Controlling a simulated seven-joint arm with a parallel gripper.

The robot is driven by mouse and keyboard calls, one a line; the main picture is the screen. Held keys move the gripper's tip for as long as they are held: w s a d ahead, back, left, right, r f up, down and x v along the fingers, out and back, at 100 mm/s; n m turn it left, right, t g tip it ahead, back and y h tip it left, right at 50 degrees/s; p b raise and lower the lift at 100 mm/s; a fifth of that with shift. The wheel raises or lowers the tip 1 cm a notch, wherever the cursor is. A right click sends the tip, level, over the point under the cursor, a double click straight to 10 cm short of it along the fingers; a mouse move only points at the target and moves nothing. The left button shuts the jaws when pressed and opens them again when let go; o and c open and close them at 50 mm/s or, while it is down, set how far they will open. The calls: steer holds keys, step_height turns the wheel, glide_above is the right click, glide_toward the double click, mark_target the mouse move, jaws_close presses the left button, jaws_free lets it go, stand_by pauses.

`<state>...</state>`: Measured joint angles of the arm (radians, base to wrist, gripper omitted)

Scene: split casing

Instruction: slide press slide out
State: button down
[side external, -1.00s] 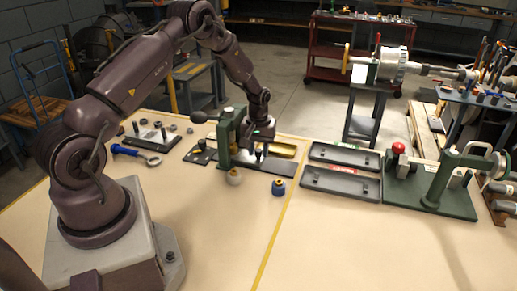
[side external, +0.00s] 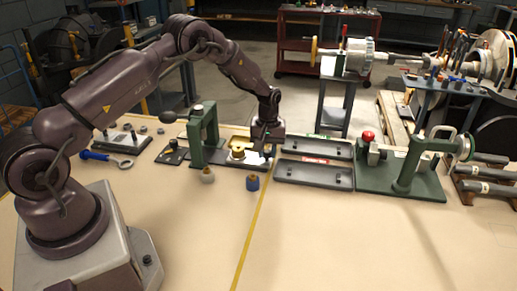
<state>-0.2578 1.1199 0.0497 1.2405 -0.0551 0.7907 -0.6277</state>
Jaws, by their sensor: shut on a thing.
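The green press (side external: 196,138) stands at the middle left of the table, with a black ball-ended lever at its upper left. Its dark base plate (side external: 207,163) runs to the right. A round brass-coloured piece (side external: 238,154) sits on it, to the right of the press column. My gripper (side external: 265,151) points down at the right end of this base, clear of the column. It is shut on a small part there, seemingly the slide's handle, mostly hidden by the fingers.
Two grey trays (side external: 313,175) lie just right of my gripper. A green fixture with a red knob (side external: 368,136) stands farther right. The front table is clear.

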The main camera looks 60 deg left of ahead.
steer(key=shift+w+d, duration=0.25)
steer(key=shift+w, duration=0.05)
steer(key=c, duration=1.1)
jaws_free()
steer(key=shift+o, duration=0.9)
steer(key=shift+s, duration=0.1)
step_height(320, 180, up, 13)
